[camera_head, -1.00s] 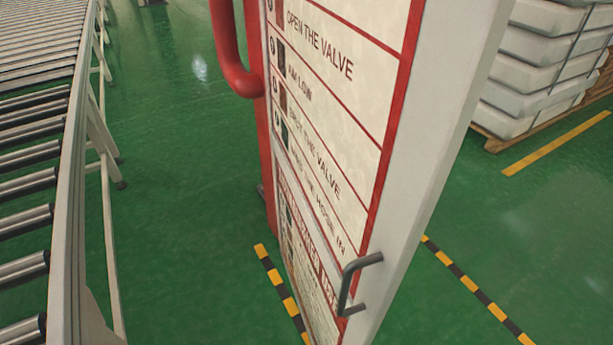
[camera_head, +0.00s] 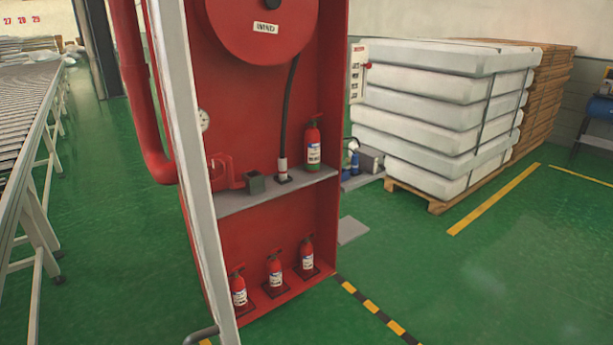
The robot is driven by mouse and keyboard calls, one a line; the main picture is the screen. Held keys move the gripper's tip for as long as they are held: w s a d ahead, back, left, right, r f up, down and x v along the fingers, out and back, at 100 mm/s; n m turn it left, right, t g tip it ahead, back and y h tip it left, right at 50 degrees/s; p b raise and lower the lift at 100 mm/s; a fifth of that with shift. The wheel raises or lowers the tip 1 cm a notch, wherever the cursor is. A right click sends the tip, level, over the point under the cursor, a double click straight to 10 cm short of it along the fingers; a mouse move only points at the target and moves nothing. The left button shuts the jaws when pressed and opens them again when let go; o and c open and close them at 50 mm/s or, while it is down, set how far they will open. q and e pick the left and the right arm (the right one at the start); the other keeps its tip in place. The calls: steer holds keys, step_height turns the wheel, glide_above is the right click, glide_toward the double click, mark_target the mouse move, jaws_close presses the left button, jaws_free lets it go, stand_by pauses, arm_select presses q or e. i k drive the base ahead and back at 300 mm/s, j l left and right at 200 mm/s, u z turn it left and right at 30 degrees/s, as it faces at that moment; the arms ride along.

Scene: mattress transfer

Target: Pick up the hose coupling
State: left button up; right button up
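A red hose cabinet stands open in the middle of the head view, with a red hose reel (camera_head: 260,28) at its top. A black hose (camera_head: 290,95) hangs from the reel down to the grey shelf (camera_head: 235,199). The hose coupling (camera_head: 282,166), a pale fitting at the hose's lower end, stands upright on a dark base on this shelf. It is right of a dark square holder (camera_head: 256,184) and left of a red extinguisher (camera_head: 313,147). Neither of my grippers is in view.
The cabinet door (camera_head: 190,150) stands open, nearly edge-on, at the cabinet's left. Several small extinguishers (camera_head: 275,272) stand on the cabinet floor. A conveyor (camera_head: 28,150) is at left, stacked white mattresses (camera_head: 440,115) on a pallet at right. Green floor is free at front right.

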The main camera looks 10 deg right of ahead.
mark_target(282, 170)
steer(key=i+l, duration=0.1)
steer(key=l, duration=1.6)
steer(key=i+l+u, duration=0.15)
steer(key=i+l, duration=0.25)
steer(key=i, duration=0.25)
steer(key=i+l+u, duration=0.1)
steer(key=i+l, duration=0.4)
steer(key=i, duration=0.15)
